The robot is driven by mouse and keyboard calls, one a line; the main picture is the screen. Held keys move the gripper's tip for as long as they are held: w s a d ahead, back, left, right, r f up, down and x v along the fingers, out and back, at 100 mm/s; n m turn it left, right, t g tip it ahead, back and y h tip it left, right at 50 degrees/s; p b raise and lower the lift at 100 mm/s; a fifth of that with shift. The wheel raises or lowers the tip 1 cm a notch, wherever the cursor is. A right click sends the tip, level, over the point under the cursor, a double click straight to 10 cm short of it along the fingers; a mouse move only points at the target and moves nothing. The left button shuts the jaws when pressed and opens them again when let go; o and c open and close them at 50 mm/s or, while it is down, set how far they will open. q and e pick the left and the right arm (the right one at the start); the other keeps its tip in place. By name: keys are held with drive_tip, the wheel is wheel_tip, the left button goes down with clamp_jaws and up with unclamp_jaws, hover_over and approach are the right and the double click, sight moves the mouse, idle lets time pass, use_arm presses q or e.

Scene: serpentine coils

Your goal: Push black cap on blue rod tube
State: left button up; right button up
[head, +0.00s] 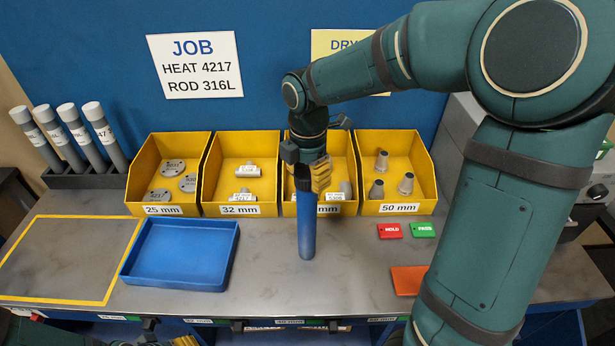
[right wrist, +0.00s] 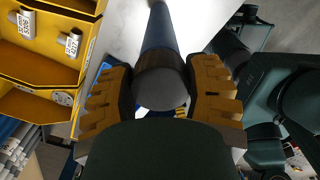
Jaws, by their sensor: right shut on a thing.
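The blue rod tube (head: 307,232) stands nearly upright on the bench, in front of the yellow bins. The black cap (head: 303,178) is at its top end; I cannot tell how far it is pushed on. My right gripper (head: 320,173) is shut on the cap, with its yellow fingers at the tube's top. In the right wrist view the cap's round end (right wrist: 161,90) sits between the two fingers, and the blue tube (right wrist: 160,30) runs away beyond it. Only a sliver of what looks like my left gripper's yellow fingers shows at the head view's bottom edge.
Yellow bins of fittings, such as the 25 mm bin (head: 135,195) and 50 mm bin (head: 432,190), stand behind the tube. An empty blue tray (head: 180,283) lies left. Grey tubes with white caps (head: 107,140) stand in a rack at far left. Red and green tags (head: 390,231) lie right.

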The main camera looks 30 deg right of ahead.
sight(308, 171)
wheel_tip(308, 171, up, 8)
drive_tip(key=shift+r, duration=0.35)
drive_tip(key=f+b, duration=0.1)
drive_tip(key=b, duration=0.7)
drive_tip(key=shift+d+f, duration=0.1)
drive_tip(key=shift+f, duration=0.1)
drive_tip(key=shift+r+b, duration=0.1)
drive_tip(key=shift+b, duration=0.5)
wheel_tip(308, 171, down, 4)
drive_tip(key=b, duration=0.4)
drive_tip(key=shift+f+b, duration=0.2)
drive_tip(key=shift+b, duration=0.1)
drive_tip(key=shift+f+b, duration=0.4)
drive_tip(key=shift+f, duration=0.5)
use_arm(q)
wheel_tip(308, 171, down, 15)
drive_tip(key=s, duration=0.2)
drive_tip(key=shift+d+f+g, duration=0.2)
drive_tip(key=shift+d+g, duration=0.2)
drive_tip(key=shift+d, duration=0.05)
drive_tip(key=shift+r+p, duration=0.9)
use_arm(e)
drive_tip(key=shift+f, duration=0.15)
use_arm(q)
drive_tip(key=shift+r, duration=0.25)
use_arm(e)
drive_tip(key=shift+f, duration=0.3)
idle(1.0)
